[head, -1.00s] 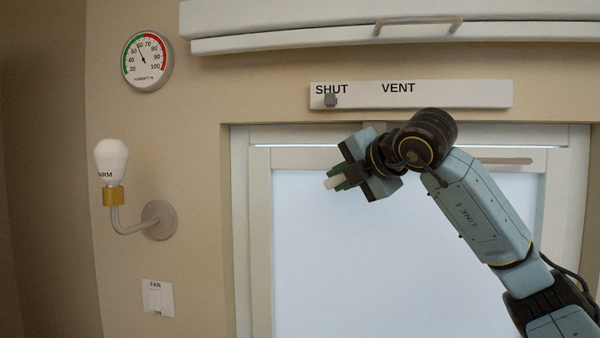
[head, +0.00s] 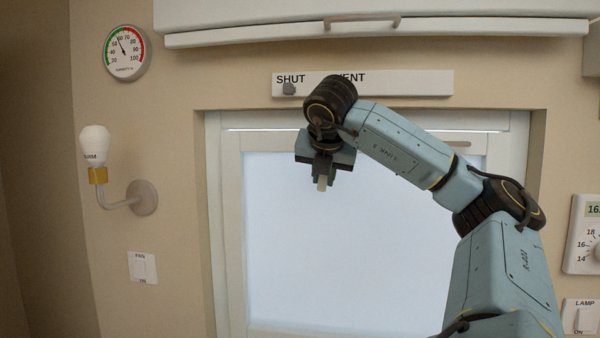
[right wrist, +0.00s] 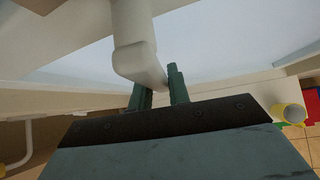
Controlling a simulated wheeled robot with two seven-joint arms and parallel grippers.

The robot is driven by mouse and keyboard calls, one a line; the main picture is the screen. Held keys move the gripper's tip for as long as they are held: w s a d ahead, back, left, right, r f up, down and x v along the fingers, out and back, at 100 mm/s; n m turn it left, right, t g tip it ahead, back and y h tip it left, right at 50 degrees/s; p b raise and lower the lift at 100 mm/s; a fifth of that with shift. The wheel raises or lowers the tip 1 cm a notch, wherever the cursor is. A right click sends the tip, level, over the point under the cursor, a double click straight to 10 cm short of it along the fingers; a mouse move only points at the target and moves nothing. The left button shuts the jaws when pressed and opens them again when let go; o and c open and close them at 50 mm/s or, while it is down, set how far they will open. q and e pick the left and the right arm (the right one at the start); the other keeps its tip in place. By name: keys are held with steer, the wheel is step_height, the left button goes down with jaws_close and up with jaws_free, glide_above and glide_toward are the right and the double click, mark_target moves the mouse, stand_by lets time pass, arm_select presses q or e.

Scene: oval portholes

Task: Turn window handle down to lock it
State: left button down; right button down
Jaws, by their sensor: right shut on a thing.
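The window handle is pale; its short end (head: 322,183) shows at my fingertips in the head view. The rest is hidden behind my gripper and arm there. In the right wrist view the handle (right wrist: 134,40) comes down from the top, bends, and its end lies between my two fingers. My right gripper (head: 322,180) is shut on it and points down in the head view, in front of the top of the window (head: 340,260). My left gripper is in neither view now.
Above are a vent strip (head: 420,83) with a grey slider (head: 289,89) and a cabinet bar (head: 362,20). A lamp (head: 95,145) and fan switch (head: 142,268) are left. A thermostat (head: 590,235) and lamp switch (head: 581,318) are right.

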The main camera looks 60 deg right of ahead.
steer(key=shift+s+d+r+g, duration=0.1)
steer(key=shift+s+d+g, duration=0.05)
steer(key=shift+s+g, duration=0.25)
steer(key=shift+s+n+g+p, duration=0.2)
steer(key=shift+n+g+p, duration=0.1)
steer(key=shift+n+g, duration=0.1)
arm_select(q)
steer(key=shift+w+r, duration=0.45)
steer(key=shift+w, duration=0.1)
arm_select(e)
steer(key=c, duration=1.3)
jaws_free()
steer(key=shift+a+r, duration=0.2)
steer(key=shift+a, duration=0.05)
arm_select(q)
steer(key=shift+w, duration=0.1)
arm_select(e)
steer(key=v, duration=1.2)
steer(key=shift+s+a, duration=0.2)
steer(key=shift+a, duration=0.15)
